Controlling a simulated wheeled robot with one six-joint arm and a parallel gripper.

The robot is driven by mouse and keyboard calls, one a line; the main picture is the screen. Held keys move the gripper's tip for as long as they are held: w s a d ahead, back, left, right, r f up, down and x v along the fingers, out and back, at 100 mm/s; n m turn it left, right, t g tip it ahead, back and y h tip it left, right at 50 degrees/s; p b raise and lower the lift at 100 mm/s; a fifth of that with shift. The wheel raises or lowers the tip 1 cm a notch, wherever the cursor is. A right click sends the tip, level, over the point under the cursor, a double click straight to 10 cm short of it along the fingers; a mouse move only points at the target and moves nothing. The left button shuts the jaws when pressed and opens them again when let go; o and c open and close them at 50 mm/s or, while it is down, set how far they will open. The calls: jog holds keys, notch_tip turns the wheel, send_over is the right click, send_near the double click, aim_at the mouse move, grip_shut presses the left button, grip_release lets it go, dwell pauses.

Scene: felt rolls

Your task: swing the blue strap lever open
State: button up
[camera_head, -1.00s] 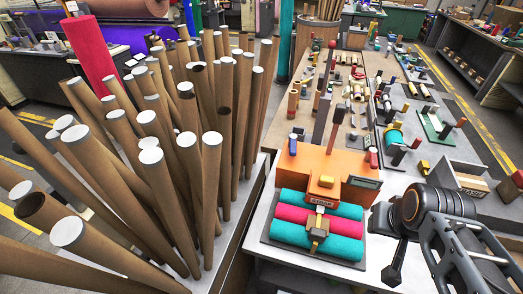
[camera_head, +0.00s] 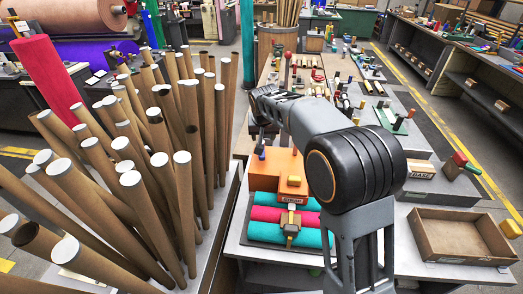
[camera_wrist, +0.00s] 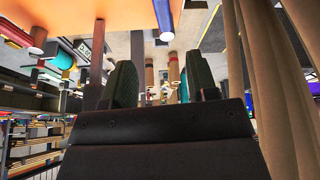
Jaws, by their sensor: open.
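The orange strap machine (camera_head: 275,172) stands at the front of the workbench, behind teal and pink felt rolls (camera_head: 262,214). The blue strap lever (camera_head: 262,153) is a small upright handle at its left side, partly against the dark parts behind. In the wrist view the blue lever (camera_wrist: 163,14) shows at top centre, beside the orange body. My gripper (camera_head: 262,104) is above and behind the lever in the head view, apart from it. In the wrist view its two dark fingers (camera_wrist: 162,84) are spread with nothing between them.
Cardboard tubes (camera_head: 130,170) crowd the left. An open tray (camera_head: 455,237) and a BASE box (camera_head: 420,170) lie right. Loose parts cover the bench behind.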

jog(key=p+x, duration=0.1)
jog(key=x, duration=0.6)
jog(key=p+x, duration=0.2)
jog(key=x, duration=0.5)
jog(key=shift+w+a, duration=0.2)
jog(key=shift+w, duration=0.05)
jog(key=shift+r, duration=0.1)
grip_shut()
